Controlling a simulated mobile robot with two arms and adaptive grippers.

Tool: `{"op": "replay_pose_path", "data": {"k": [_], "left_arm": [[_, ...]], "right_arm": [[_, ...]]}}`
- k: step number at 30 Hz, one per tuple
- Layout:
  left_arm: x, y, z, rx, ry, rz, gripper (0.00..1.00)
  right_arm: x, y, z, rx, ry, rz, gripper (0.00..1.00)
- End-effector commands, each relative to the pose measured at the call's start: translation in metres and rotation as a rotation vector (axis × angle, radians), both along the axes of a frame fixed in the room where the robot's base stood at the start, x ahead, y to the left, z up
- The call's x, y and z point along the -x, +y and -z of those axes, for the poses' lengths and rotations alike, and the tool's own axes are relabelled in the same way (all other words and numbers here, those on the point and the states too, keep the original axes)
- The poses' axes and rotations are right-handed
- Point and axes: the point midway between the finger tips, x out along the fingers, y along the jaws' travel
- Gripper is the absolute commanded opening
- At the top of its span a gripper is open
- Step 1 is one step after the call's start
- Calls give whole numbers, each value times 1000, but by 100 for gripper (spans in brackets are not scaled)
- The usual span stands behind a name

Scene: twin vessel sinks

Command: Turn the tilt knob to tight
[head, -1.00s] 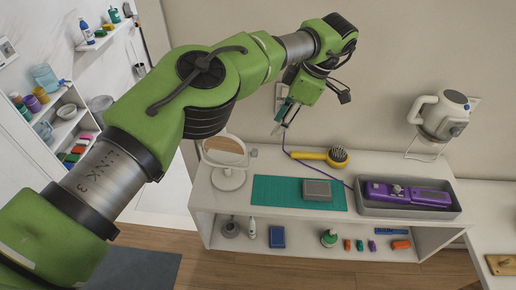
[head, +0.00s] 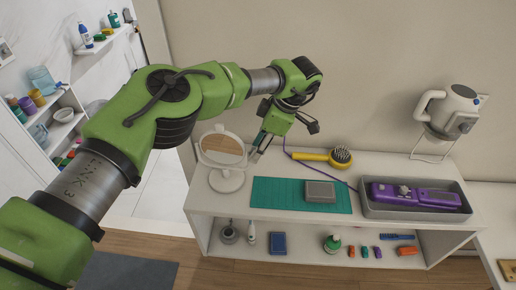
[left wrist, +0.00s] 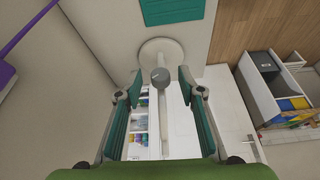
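The tilt knob (left wrist: 162,77) is a small grey round knob on the side of the white-framed mirror (head: 200,150). In the left wrist view it lies between my two open fingers, with a gap on either side. The mirror's round white base (head: 227,182) stands on the left end of the counter. It also shows behind the knob in the left wrist view (left wrist: 150,50). My left gripper (head: 261,143) points down just right of the mirror in the head view, with teal fingers apart and empty. My right gripper is out of view.
On the counter are a teal mat (head: 275,193) with a grey box (head: 320,191), a yellow-handled brush (head: 341,156) and a grey tray (head: 372,208) with a purple device (head: 432,197). A white dryer-like appliance (head: 452,108) hangs on the wall. Several small items sit on the shelf below.

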Motion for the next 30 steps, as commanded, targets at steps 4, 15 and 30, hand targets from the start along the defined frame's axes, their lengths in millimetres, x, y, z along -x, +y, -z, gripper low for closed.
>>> {"op": "replay_pose_path", "data": {"k": [4, 15, 30], "left_arm": [[0, 0, 1, 0, 0, 0, 36], [0, 0, 1, 1, 0, 0, 0], [2, 0, 2, 10, -86, 5, 0]], "right_arm": [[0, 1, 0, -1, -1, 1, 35], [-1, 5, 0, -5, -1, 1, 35], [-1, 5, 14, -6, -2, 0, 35]]}}
